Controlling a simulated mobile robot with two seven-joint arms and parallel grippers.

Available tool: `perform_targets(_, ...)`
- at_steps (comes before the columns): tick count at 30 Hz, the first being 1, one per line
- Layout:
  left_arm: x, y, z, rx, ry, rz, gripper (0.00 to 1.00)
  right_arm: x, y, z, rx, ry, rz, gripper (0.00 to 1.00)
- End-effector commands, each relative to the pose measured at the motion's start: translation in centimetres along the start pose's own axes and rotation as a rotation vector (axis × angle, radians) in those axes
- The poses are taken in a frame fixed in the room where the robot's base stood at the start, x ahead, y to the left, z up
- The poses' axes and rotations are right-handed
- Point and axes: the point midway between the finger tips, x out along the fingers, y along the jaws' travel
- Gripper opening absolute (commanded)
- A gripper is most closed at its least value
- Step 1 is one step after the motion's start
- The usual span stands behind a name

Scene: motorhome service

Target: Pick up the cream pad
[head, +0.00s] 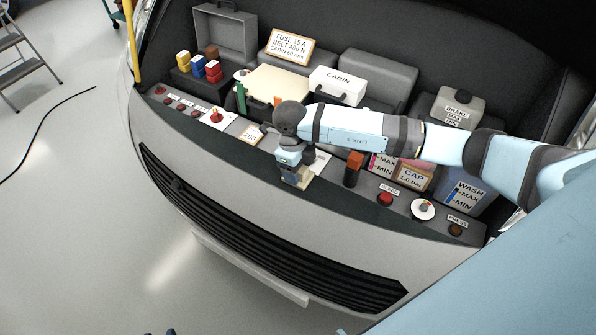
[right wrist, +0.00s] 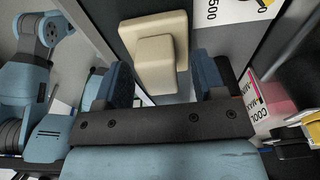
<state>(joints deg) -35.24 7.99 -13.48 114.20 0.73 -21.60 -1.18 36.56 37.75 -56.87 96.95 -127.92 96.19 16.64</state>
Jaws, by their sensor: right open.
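The cream pad (right wrist: 155,55) shows in the right wrist view as a square plate with a smaller raised block on it. In the head view a little of the cream pad (head: 303,180) shows at the front edge of the bay, mostly hidden by my right gripper (head: 292,172). My right gripper (right wrist: 165,82) is open, with its dark blue fingers apart on either side of the raised block's lower end. I cannot tell whether they touch it. Only small dark blue tips at the bottom edge of the head view may be my left gripper (head: 160,333).
A white CABIN box (head: 338,85), a CAP box (head: 413,177) and a WASH tank (head: 462,195) stand in the bay. Buttons line its front ledge. The floor at left is mostly clear.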

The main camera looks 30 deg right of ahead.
Motion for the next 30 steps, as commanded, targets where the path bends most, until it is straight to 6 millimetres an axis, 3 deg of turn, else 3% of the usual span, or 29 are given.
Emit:
perform_targets(4, 0.0, 0.0, 0.0, 0.0, 0.0, 0.0, 0.43, 0.0, 0.0, 0.0, 0.0, -0.001, 0.0, 0.62)
perform_targets(11, 0.0, -0.1, 0.0, 0.0, 0.001, -0.001, 0.43, 0.0, 0.0, 0.0, 0.0, -0.001, 0.001, 0.1)
perform_targets(23, 0.1, -0.1, 0.1, 0.0, 0.001, -0.002, 0.43, -0.6, 0.0, 0.0, 0.0, -0.002, 0.001, 0.1)
perform_targets(30, 0.4, -0.1, 0.5, 0.0, 0.001, -0.001, 0.43, -3.6, 0.0, -0.3, -0.001, -0.005, 0.0, 0.1)
